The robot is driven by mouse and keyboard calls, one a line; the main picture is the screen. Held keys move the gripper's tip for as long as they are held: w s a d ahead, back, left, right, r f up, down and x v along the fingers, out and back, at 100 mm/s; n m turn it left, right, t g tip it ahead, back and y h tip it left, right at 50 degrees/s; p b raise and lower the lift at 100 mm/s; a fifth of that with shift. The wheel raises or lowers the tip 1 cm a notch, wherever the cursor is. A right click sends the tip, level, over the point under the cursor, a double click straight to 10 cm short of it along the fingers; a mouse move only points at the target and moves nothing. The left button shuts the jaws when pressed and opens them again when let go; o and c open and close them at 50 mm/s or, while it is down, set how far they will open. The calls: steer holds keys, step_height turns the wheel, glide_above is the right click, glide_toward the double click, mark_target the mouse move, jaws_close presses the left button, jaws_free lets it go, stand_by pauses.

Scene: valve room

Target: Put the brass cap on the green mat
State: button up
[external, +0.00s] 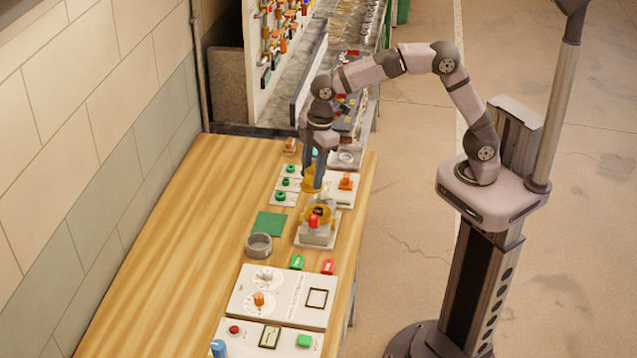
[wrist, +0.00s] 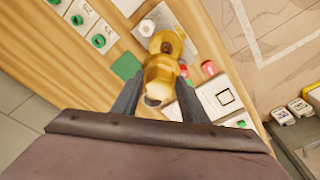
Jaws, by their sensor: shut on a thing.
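My gripper (external: 313,183) is shut on the brass cap (external: 309,174), held in the air above the panels behind the valve stand. In the wrist view, the brass cap (wrist: 158,74) sits between the two fingers of my gripper (wrist: 159,82). The fingers hide part of it in the external view. The green mat (external: 270,224) is a flat square on the wooden bench, left of the valve stand, with nothing on it. It also shows in the wrist view (wrist: 126,67), left of the held cap and apart from it.
The valve stand (external: 317,235), with a yellow ring and red part, is right of the mat. A grey cup (external: 259,246) stands just in front of the mat. Green-button panels (external: 285,184) lie behind it. Bare bench (external: 180,230) is free to the left.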

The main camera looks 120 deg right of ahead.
steer(key=w+d+f+m+h+p, duration=0.1)
steer(key=w+d+f+m+p, duration=0.4)
steer(key=w+d, duration=0.4)
step_height(320, 180, down, 2)
steer(key=shift+d+p, duration=0.15)
steer(key=shift+p, duration=0.7)
steer(key=shift+f, duration=0.15)
steer(key=shift+f+b, duration=1.65)
steer(key=shift+f, duration=0.4)
steer(key=shift+f+b, duration=0.55)
steer(key=shift+f, duration=0.5)
steer(key=shift+f+b, duration=0.45)
steer(key=shift+f, duration=0.65)
stand_by(0.4)
steer(key=o, duration=1.3)
